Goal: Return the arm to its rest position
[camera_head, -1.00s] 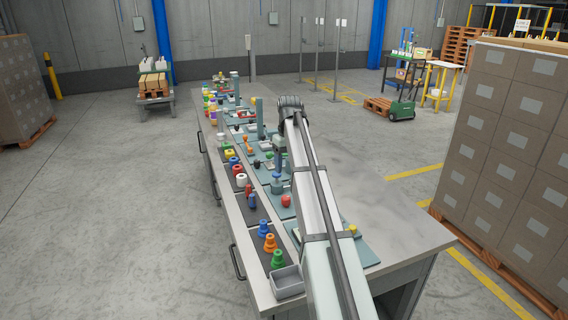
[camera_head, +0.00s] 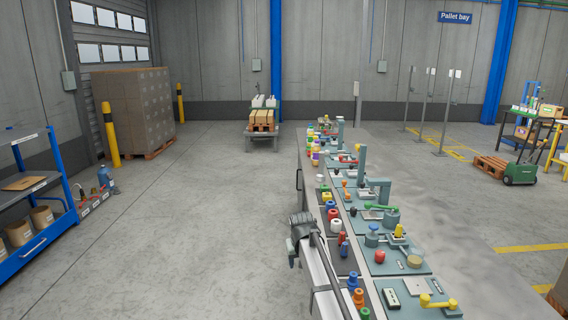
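My arm (camera_head: 322,270) reaches up from the bottom edge, right of the middle, over the left side of the long workbench (camera_head: 450,210). It ends in a dark joint (camera_head: 303,222) near the bench's left edge. A small dark part of my arm hangs just left of and below that joint. The gripper's fingers cannot be made out, and what lies beyond the joint is hidden.
Close right of my arm stand coloured pieces, a red knob (camera_head: 380,256), a yellow lever (camera_head: 438,302) and several fixtures. A blue shelf (camera_head: 38,200) stands far left. A cart (camera_head: 262,132) stands behind. The floor (camera_head: 200,230) left of the bench is clear.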

